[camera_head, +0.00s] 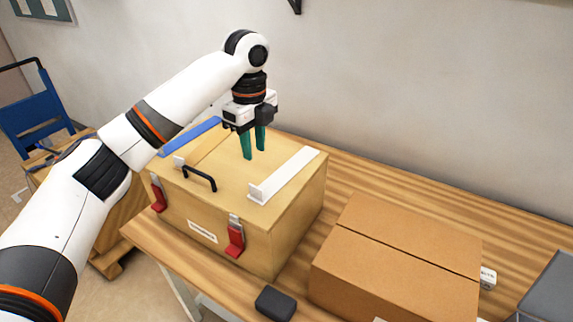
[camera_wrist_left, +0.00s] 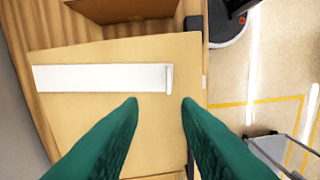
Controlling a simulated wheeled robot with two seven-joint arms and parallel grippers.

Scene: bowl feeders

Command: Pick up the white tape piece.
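The white tape piece (camera_head: 284,174) is a long flat strip on the right side of the wooden box's lid (camera_head: 228,186). One end of it bends up in a short lip near the box's front edge. In the left wrist view the white tape piece (camera_wrist_left: 100,78) lies beyond the fingertips, its lipped end near the gap between them. My left gripper (camera_head: 254,156) has green fingers and is open and empty above the lid, left of the white piece in the head view. Its fingers also show in the left wrist view (camera_wrist_left: 160,102). My right gripper is not in view.
A blue strip (camera_head: 192,136) lies at the lid's left, and a black handle (camera_head: 200,177) stands at its front. A cardboard box (camera_head: 400,255) is on the table to the right. A small dark object (camera_head: 276,303) sits in front of the wooden box.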

